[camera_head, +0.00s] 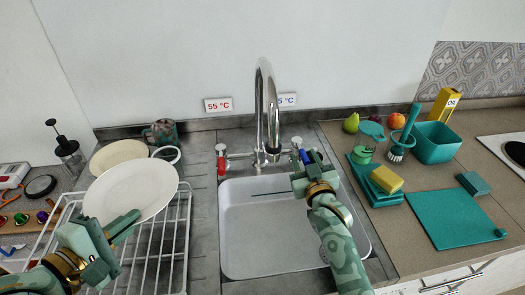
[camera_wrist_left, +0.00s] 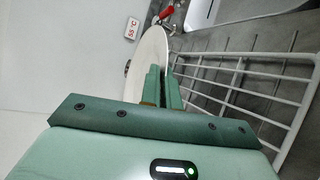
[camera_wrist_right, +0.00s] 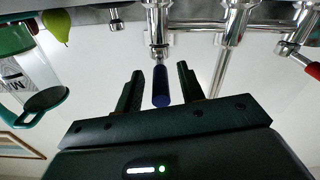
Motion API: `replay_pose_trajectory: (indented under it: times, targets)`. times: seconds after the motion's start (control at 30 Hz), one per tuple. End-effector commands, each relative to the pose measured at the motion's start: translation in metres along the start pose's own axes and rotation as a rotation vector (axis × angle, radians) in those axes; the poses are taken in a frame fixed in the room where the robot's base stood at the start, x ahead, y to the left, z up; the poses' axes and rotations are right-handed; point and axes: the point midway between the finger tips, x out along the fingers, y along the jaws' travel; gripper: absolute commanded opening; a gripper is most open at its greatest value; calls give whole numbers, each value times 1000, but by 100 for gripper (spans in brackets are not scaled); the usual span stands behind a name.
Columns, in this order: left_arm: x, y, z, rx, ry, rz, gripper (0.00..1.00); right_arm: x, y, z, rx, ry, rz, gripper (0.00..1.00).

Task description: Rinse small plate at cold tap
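A white plate (camera_head: 130,188) is tilted over the drying rack, its lower edge at my left gripper (camera_head: 122,226). In the left wrist view the plate (camera_wrist_left: 153,52) runs in between the close-set fingers (camera_wrist_left: 163,84), which are shut on its rim. A second, cream plate (camera_head: 112,153) stands behind, partly hidden. My right gripper (camera_head: 307,166) is at the cold tap. In the right wrist view its open fingers (camera_wrist_right: 158,88) stand either side of the blue tap handle (camera_wrist_right: 160,86), with gaps visible. The chrome spout (camera_head: 264,100) rises over the sink (camera_head: 240,250); no water stream shows.
The white wire rack (camera_head: 185,225) is left of the sink. A red hot handle (camera_head: 221,165) is at the tap's left. A patterned mug (camera_head: 162,133) stands behind the rack. A teal tub (camera_head: 436,142), yellow sponge (camera_head: 386,178) and teal board (camera_head: 455,220) are at right.

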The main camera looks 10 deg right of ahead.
Motion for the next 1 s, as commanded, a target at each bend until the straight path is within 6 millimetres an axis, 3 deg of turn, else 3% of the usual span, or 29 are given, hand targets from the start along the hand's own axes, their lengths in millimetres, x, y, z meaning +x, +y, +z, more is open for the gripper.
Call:
replay_pose_trajectory:
  times: [0.23, 0.37, 0.4, 0.63, 0.83, 1.0]
  targets:
    - [0, 1, 0, 1, -1, 2, 0, 0, 0, -1, 0, 0, 0, 39]
    - [0, 1, 0, 1, -1, 2, 0, 0, 0, -1, 0, 0, 0, 3]
    - [0, 1, 0, 1, -1, 2, 0, 0, 0, -1, -1, 0, 0, 0]
    - [-1, 3, 1, 2, -1, 4, 0, 0, 1, -1, -5, 2, -8, 0]
    - [-9, 25, 8, 7, -2, 14, 0, 1, 10, -5, -12, 24, -103, 0]
    - [-12, 31, 10, 9, -2, 17, 0, 3, 16, -1, -9, 43, -192, 0]
